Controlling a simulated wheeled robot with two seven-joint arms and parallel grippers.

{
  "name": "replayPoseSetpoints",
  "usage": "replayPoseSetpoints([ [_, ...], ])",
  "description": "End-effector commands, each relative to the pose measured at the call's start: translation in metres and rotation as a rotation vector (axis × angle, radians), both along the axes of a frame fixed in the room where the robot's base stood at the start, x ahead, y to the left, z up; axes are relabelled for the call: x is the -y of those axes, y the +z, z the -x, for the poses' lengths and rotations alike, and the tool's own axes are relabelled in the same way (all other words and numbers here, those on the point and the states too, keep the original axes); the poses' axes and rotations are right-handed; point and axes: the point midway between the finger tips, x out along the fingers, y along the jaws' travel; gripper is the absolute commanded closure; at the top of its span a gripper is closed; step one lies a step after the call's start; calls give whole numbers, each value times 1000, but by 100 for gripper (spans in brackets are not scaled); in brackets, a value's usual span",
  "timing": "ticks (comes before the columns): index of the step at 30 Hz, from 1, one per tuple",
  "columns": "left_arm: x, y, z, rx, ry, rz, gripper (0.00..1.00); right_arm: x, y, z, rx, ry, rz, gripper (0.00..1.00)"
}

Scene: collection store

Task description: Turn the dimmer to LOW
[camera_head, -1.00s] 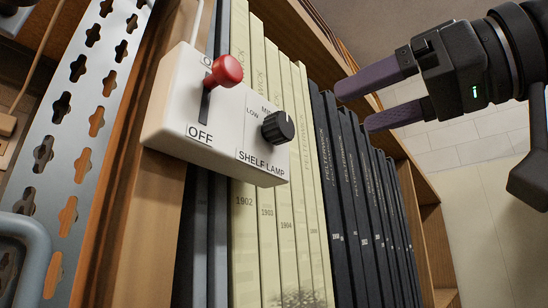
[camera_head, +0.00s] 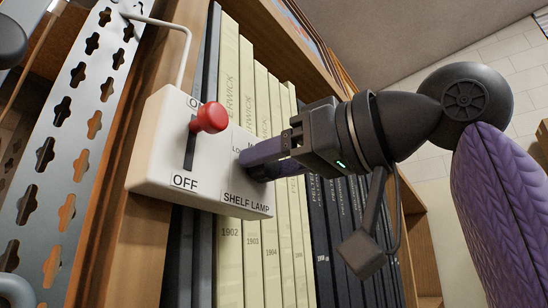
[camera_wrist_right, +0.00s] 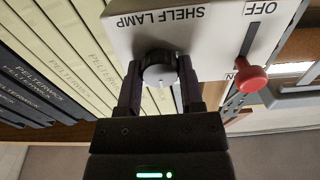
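The dimmer is the knob (camera_wrist_right: 158,68) on a white switch box (camera_head: 150,165) labelled SHELF LAMP. In the head view my right gripper (camera_head: 255,160) covers the knob and part of the LOW lettering beside it. In the right wrist view my two dark fingers (camera_wrist_right: 158,85) stand on either side of the knob, very close to it. Whether they press on it I cannot tell. The knob's pointer cannot be read. My left gripper is not in view.
A red-tipped lever (camera_head: 210,117) on the same box stands at the upper end of its slot, left of my gripper. Cream volumes (camera_head: 250,260) and dark volumes (camera_head: 325,240) fill the shelf behind. A perforated metal upright (camera_head: 75,130) stands at left.

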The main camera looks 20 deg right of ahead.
Motion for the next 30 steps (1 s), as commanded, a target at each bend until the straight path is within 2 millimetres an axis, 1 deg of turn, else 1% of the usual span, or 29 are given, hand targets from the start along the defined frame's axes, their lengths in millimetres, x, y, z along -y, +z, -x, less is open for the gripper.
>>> replayPoseSetpoints([
  [1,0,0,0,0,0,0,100,1,0,-1,-1,-3,-1,70],
  [2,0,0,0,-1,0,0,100,1,0,-1,-1,-3,-1,77],
  [3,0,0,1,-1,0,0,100,1,0,-1,-1,-3,-1,85],
  [5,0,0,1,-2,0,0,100,1,0,0,-1,-3,-1,98],
  [6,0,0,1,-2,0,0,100,1,0,0,-1,-3,-1,100],
  [17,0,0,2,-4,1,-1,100,1,0,0,37,-3,45,100],
  [23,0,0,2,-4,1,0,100,0,0,0,120,-2,151,100],
  [30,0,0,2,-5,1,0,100,-1,0,0,259,-3,329,100],
])
